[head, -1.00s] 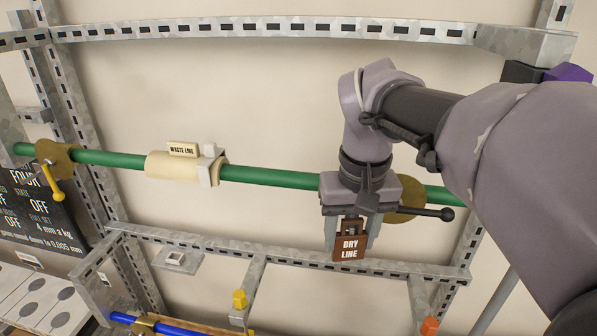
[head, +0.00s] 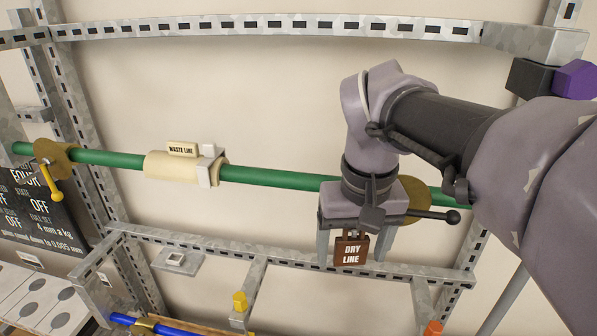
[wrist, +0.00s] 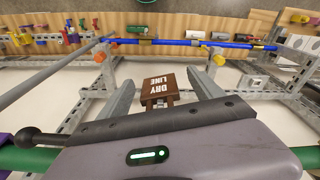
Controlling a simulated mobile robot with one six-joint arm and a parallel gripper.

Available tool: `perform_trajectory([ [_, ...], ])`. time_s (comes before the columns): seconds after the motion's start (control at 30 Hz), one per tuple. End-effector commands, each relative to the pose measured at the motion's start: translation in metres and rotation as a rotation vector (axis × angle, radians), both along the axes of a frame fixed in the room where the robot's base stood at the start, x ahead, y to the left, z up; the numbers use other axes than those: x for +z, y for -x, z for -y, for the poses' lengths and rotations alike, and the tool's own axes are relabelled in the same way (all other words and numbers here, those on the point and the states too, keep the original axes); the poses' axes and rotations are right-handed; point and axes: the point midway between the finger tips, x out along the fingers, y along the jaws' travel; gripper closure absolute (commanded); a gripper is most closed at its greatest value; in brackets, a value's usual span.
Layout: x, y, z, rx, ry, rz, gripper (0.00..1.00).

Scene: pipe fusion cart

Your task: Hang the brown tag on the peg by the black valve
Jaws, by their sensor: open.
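The brown tag (head: 351,254), lettered DRY LINE, hangs upright just below the green pipe, beside the black valve. Its upper end is partly hidden by my gripper, and I cannot make out the peg clearly. My gripper (head: 353,248) is open, with one finger on each side of the tag and a gap on both sides. The wrist view also shows the tag (wrist: 158,84) between the spread fingers. The black valve handle (head: 437,214) sticks out to the right of my gripper, in front of a brass disc (head: 418,201).
The green pipe (head: 270,178) runs behind my gripper. To the left are a cream WASTE LINE label (head: 182,149) and a yellow-handled valve (head: 54,182). A slotted metal rail (head: 220,249) crosses just below. A blue pipe (wrist: 190,43) lies lower down.

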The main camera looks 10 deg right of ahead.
Motion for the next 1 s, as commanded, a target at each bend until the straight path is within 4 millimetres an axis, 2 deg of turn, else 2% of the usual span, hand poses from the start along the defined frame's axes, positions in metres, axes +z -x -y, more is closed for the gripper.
perform_trajectory([
  [0.73,0.000,0.060,-0.020,0.000,-0.001,0.000,0.25],
  [1.0,0.000,0.067,-0.022,-0.002,-0.001,0.000,0.25],
])
